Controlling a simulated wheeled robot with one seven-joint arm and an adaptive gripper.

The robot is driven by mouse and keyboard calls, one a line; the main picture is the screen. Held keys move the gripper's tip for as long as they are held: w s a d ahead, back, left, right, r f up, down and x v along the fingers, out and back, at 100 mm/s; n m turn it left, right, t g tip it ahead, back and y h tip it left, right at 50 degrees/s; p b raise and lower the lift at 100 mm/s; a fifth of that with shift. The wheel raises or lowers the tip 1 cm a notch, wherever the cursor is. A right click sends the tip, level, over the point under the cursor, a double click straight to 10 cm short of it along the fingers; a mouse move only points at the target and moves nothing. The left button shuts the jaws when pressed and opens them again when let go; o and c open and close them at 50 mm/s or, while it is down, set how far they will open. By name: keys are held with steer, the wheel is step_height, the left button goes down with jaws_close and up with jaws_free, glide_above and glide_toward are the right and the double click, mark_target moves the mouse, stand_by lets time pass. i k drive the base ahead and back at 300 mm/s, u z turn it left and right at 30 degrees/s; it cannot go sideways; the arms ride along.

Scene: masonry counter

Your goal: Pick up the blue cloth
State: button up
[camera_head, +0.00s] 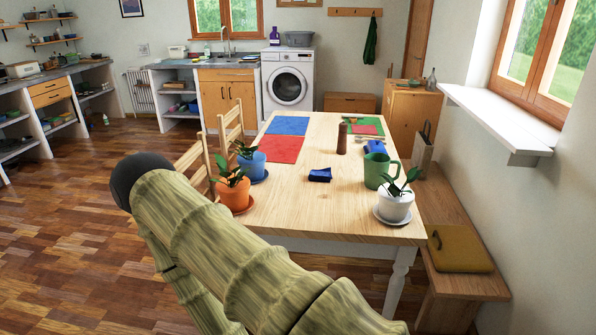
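A small dark blue folded piece (320,175), which looks like a cloth, lies on the wooden table (315,208) near its middle. Another blue item (375,147) lies farther back, partly behind a green pitcher; I cannot tell what it is. A flat blue mat (288,125) lies at the far left of the table, next to a flat red mat (275,149). My arm crosses the lower left in front of the table, with a dark rounded end at its upper left. No gripper fingers show.
Potted plants in orange (235,194), blue (252,167) and white (394,206) pots stand near the table edges. A green pitcher (376,170) and a brown cylinder (342,139) stand nearby. A bench (440,205) flanks the right side, chairs the left. Floor at left is clear.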

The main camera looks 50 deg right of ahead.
mark_target(324, 175)
steer(key=i, duration=1.1)
steer(key=z, duration=1.35)
